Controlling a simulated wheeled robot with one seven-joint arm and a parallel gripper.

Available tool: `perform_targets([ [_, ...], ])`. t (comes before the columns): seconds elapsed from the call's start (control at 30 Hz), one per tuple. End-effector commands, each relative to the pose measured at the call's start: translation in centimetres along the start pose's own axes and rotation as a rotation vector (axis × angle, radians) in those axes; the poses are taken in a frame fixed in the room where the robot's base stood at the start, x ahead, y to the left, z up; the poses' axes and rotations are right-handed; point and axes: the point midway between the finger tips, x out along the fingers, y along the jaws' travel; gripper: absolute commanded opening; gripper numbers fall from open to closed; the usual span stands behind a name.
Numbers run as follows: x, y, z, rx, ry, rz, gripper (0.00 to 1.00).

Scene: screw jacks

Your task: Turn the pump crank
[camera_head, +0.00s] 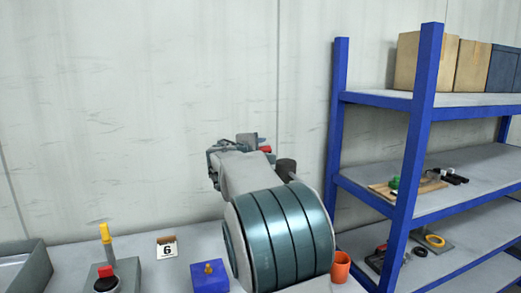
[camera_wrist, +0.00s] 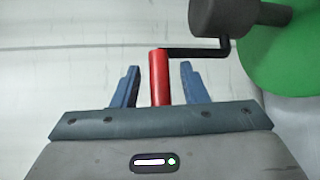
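The pump crank shows in the wrist view as a red handle (camera_wrist: 159,80) on a thin black bent arm (camera_wrist: 195,53). The arm meets a dark grey cylinder (camera_wrist: 225,17), and a large green body (camera_wrist: 287,50) is beside it at the upper right. My gripper (camera_wrist: 160,66) is open, with one finger on each side of the red handle and a visible gap on both sides. In the head view my own arm hides most of the pump; a small red bit of the handle (camera_head: 266,149) and a dark grey part (camera_head: 286,166) show past it.
A blue shelf rack (camera_head: 420,120) with boxes stands close on the right. On the bench are a grey tray (camera_head: 35,270), a grey box with a red part (camera_head: 125,272), a number card (camera_head: 167,247), a blue block (camera_head: 208,279) and an orange cup (camera_head: 341,268).

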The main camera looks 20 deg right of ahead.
Motion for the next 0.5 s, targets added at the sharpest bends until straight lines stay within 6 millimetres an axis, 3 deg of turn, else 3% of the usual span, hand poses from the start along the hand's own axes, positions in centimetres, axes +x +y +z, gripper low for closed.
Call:
perform_targets([
  [0.13,-0.01,-0.02,0.01,0.0,0.0,0.0,0.4],
  [0.3,-0.03,-0.02,0.01,0.0,0.0,0.0,0.0],
  [0.5,-0.03,0.05,0.0,-0.002,0.0,-0.002,0.0],
])
